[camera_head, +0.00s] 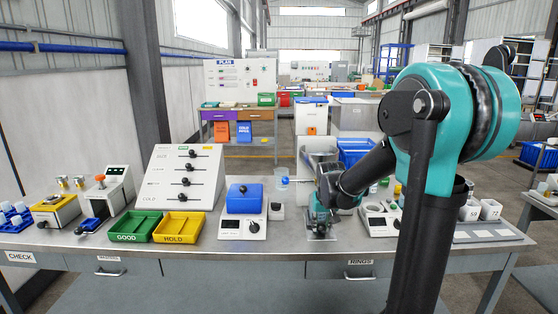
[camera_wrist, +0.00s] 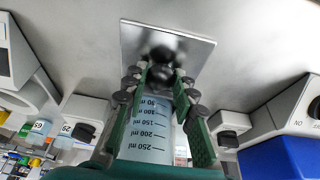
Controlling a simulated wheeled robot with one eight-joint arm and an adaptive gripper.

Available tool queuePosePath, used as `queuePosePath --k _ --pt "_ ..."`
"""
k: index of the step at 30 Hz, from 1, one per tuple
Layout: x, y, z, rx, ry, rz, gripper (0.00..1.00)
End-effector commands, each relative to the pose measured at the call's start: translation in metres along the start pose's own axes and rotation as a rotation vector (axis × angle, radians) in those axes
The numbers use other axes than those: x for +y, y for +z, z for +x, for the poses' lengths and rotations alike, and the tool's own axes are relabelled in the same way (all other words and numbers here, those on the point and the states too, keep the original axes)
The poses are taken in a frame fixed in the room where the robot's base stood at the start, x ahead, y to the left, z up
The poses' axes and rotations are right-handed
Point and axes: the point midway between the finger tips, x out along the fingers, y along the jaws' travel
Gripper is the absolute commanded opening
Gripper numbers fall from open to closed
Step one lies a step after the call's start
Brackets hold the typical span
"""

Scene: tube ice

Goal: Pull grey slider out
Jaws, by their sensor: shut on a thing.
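The grey slider shows as a flat grey plate (camera_wrist: 190,42) with a black knob (camera_wrist: 160,54) in the wrist view. In the head view the plate (camera_head: 321,237) lies near the table's front edge, below my arm. My gripper (camera_wrist: 160,82) is shut on the black knob, its green-padded fingers on either side. In the head view my gripper (camera_head: 320,215) is low over the plate and hides the knob. A clear measuring vessel with a ml scale (camera_wrist: 150,130) shows between the fingers in the wrist view. I cannot tell how far the plate is out.
A blue tub (camera_head: 245,197) on a white device (camera_head: 242,228) stands left of my gripper. A small white block with a black knob (camera_head: 276,211) is between them. A white device with a dial (camera_head: 380,220) stands on the right. Green (camera_head: 138,226) and yellow (camera_head: 178,227) trays lie farther left.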

Motion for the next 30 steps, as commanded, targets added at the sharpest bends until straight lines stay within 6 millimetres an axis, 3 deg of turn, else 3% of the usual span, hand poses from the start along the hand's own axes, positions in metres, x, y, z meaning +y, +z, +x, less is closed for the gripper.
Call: queuePosePath --k 30 --pt "0.000 0.043 -0.016 0.000 0.000 -0.001 0.10"
